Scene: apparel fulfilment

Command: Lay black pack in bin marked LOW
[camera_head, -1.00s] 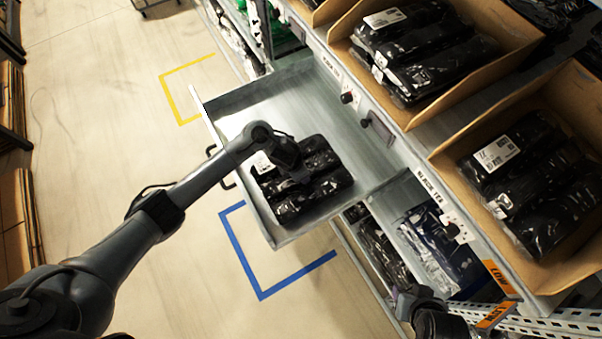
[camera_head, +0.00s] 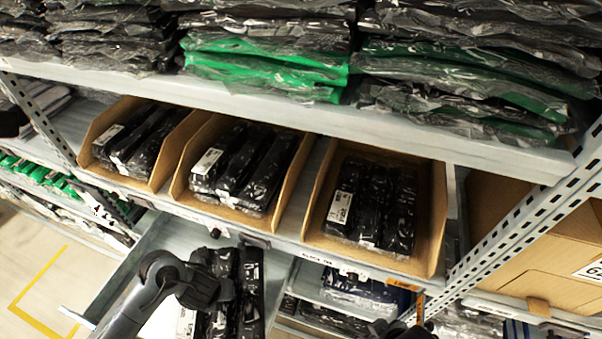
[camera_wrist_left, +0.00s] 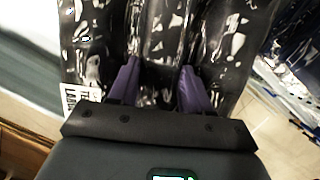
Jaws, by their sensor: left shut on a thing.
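My left gripper (camera_head: 205,288) is shut on a black pack (camera_head: 250,290), ribbed and shiny in clear film, with a white label at its left edge. In the left wrist view, the purple fingers (camera_wrist_left: 157,85) press into the black pack (camera_wrist_left: 150,30). The pack is at the open grey drawer; I cannot tell whether it touches the drawer floor. The right-hand cardboard bin (camera_head: 437,215) has an orange tag (camera_head: 402,285) below its right corner, unreadable now; earlier an orange tag there read LOW. This bin holds black packs. A dark part of my right arm (camera_head: 395,329) shows at the bottom edge.
The open drawer (camera_head: 150,245) juts out below the bins. Two other cardboard bins with black packs stand left, the middle one (camera_head: 178,185) and the far left one (camera_head: 88,140). A shelf (camera_head: 300,110) with black and green packs overhangs them. A slotted upright (camera_head: 540,215) stands right.

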